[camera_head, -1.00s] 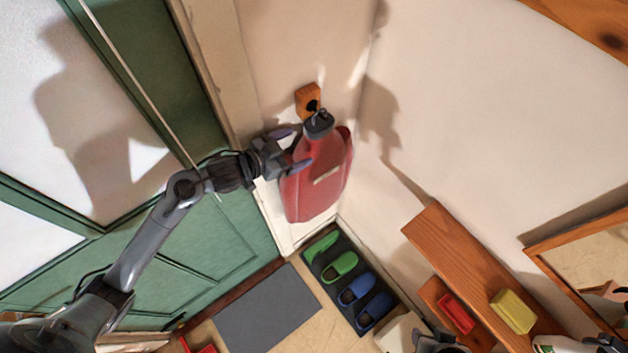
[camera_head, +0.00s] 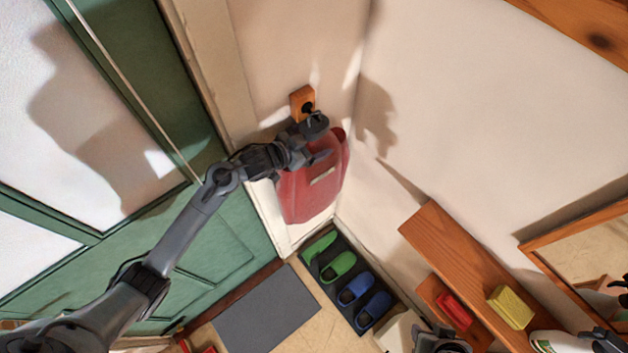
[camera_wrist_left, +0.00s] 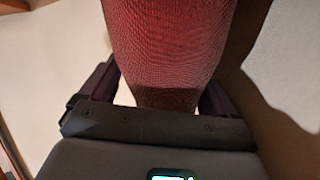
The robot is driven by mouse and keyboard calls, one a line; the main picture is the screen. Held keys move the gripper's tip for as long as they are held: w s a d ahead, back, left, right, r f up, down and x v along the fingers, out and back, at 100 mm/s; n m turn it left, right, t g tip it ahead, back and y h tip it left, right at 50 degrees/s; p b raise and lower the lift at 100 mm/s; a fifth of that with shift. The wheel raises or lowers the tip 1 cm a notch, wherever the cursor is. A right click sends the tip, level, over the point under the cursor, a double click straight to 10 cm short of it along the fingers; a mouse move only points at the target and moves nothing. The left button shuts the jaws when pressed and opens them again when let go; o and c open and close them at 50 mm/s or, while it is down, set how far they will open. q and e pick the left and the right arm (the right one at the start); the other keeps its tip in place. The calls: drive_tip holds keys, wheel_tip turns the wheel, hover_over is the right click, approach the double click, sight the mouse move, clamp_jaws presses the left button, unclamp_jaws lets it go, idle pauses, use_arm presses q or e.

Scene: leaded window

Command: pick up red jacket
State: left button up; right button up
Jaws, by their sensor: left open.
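The red jacket (camera_head: 312,195) hangs in the corner below a small wooden wall peg (camera_head: 302,100). In the left wrist view the red fabric (camera_wrist_left: 178,50) fills the space between the two open fingers (camera_wrist_left: 158,90), one on each side. I cannot tell whether the fingers touch it. My right gripper cannot be made out clearly; only dark machine parts show along the bottom right edge.
The green door (camera_head: 215,240) stands at left. Below are a grey mat (camera_head: 267,308) and a dark tray (camera_head: 322,262) with green and blue slippers. A wooden shelf (camera_head: 450,250) with a red and a yellow block, and a mirror, are at right.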

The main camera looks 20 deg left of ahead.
use_arm(q)
drive_tip(key=c, duration=0.8)
drive_tip(key=shift+o, duration=0.2)
drive_tip(key=shift+r, duration=0.25)
